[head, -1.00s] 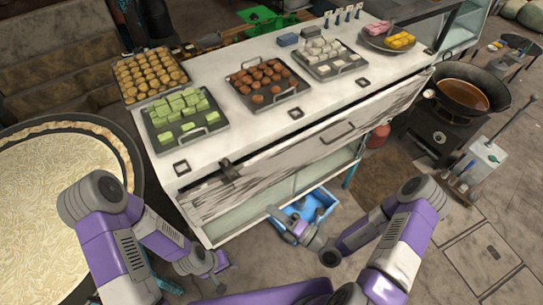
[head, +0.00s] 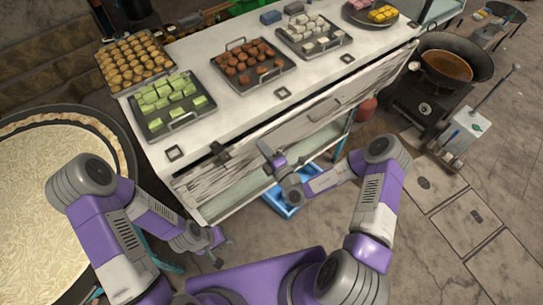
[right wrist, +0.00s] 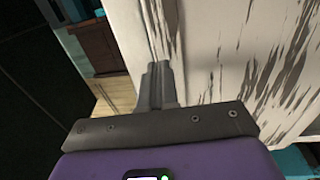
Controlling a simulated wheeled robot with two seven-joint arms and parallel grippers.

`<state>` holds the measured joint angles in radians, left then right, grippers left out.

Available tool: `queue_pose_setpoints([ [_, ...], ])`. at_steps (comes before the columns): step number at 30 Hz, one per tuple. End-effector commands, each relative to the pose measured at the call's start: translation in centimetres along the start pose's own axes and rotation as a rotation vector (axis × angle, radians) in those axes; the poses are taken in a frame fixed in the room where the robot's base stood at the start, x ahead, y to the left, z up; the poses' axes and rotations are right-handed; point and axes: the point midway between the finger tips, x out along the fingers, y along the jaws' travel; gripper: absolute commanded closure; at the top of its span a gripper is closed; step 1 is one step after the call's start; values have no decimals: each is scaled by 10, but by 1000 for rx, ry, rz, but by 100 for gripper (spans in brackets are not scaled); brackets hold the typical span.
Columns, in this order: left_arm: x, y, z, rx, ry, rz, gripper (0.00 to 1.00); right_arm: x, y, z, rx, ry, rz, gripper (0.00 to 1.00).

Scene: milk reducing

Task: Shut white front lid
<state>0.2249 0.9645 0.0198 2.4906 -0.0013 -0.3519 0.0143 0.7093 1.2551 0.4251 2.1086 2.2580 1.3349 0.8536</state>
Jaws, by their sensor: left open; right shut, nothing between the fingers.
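My right gripper (head: 266,150) is shut and empty, in front of the lid's lower middle. In the right wrist view its closed fingers (right wrist: 157,84) are at the peeling white lid (right wrist: 235,50); I cannot tell whether they touch. My left gripper (head: 217,248) is open and empty, low in front of the counter's left end, apart from the lid.
Trays of green (head: 172,105), brown (head: 253,65) and white sweets (head: 313,35) stand on the countertop (head: 213,108). A blue bin (head: 283,203) sits on the floor below the lid. A large round pan (head: 50,190) is at left, a wok stove (head: 447,70) at right.

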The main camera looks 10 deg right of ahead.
Motion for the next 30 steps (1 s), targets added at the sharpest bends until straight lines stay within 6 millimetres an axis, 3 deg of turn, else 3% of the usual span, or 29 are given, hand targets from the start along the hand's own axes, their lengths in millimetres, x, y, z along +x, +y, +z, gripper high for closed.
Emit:
queue_pose_setpoints([
  [6,-2,1,0,0,0,0,57,14,0,0,-1,1,0,100],
  [17,-2,1,0,0,0,0,57,16,0,0,-1,1,0,100],
  [24,-10,4,0,0,0,0,57,36,4,0,-1,0,2,100],
  [30,-8,3,0,0,0,0,57,36,2,0,-1,0,1,100],
])
